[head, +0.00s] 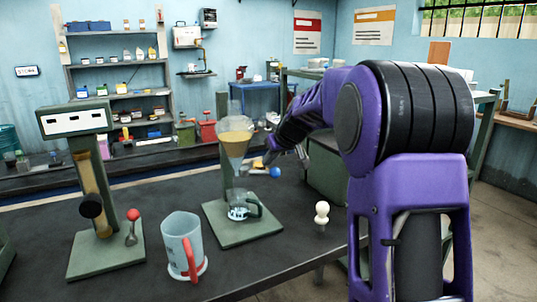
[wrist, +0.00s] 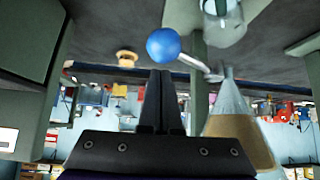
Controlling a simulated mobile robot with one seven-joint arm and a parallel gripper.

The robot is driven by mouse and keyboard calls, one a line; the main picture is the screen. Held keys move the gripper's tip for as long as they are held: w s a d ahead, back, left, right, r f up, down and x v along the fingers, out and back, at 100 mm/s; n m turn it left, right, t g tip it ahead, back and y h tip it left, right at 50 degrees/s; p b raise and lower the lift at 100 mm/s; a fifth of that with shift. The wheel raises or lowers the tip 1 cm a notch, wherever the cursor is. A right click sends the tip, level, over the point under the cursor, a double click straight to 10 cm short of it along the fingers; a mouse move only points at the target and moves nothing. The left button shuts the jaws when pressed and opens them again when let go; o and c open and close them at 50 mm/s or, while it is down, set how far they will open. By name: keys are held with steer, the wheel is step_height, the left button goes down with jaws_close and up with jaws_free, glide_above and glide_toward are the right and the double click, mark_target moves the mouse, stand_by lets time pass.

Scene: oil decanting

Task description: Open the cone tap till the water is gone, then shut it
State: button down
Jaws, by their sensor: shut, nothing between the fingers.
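The glass cone (head: 236,146) hangs on a green stand and holds an amber layer above a paler, clear-looking one. It also shows upside down in the wrist view (wrist: 232,127). Its tap lever ends in a blue ball (head: 275,172), reaching out sideways to the right. A glass jug (head: 239,207) stands below the cone on the stand's base; whether liquid is falling cannot be told. My gripper (head: 269,157) is shut and empty beside the lever. In the wrist view its fingertips (wrist: 161,73) are close to the blue ball (wrist: 163,45); contact cannot be told.
A white measuring jug with a red handle (head: 183,247) stands at the front left. A green press-like stand with a red-knobbed lever (head: 132,228) is further left. A small cream knob (head: 321,213) stands near the right table edge. The dark tabletop (head: 285,240) is clear between them.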

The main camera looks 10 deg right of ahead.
mark_target(272, 172)
steer(key=shift+s+d+f, duration=0.1)
steer(key=shift+s+f, duration=0.05)
steer(key=shift+s, duration=0.3)
steer(key=shift+s+d+f, duration=0.1)
steer(key=shift+s, duration=0.3)
steer(key=shift+s+a+r+m+h+p, duration=0.15)
steer(key=shift+s+a+m+h+p, duration=0.1)
steer(key=shift+s+m+h+p, duration=0.55)
steer(key=shift+m, duration=0.3)
steer(key=shift+s+a+f+b, duration=0.1)
steer(key=shift+s+f+b, duration=0.1)
steer(key=shift+f+b, duration=0.15)
steer(key=shift+s+r, duration=0.1)
steer(key=shift+s, duration=0.05)
steer(key=shift+r, duration=0.1)
